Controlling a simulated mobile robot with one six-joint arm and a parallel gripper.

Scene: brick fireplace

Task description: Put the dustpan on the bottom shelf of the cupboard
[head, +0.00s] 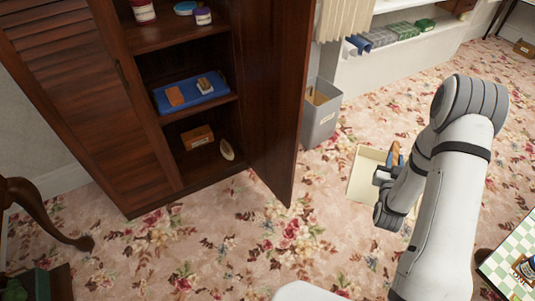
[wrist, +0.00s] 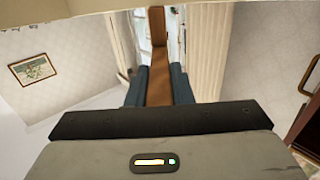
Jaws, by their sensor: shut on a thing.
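The dustpan (head: 364,178) is a cream pan with a brown handle. In the head view it is held off the floor, right of the cupboard. My gripper (head: 385,174) is shut on its handle; the arm partly hides it. In the wrist view the brown handle (wrist: 158,60) stands between the dark fingers of my gripper (wrist: 158,88), and the pale pan crosses the top edge. The dark wooden cupboard (head: 85,100) stands open at left. Its bottom shelf (head: 205,172) holds a brown box (head: 197,137) and a pale oval item (head: 227,150), with some bare board in front.
The cupboard's open door (head: 272,90) juts out between the shelves and my gripper. A grey bin (head: 321,122) stands behind the door. A blue tray (head: 192,93) fills the middle shelf. A curved dark furniture leg (head: 45,220) is at left. The floral carpet in front is clear.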

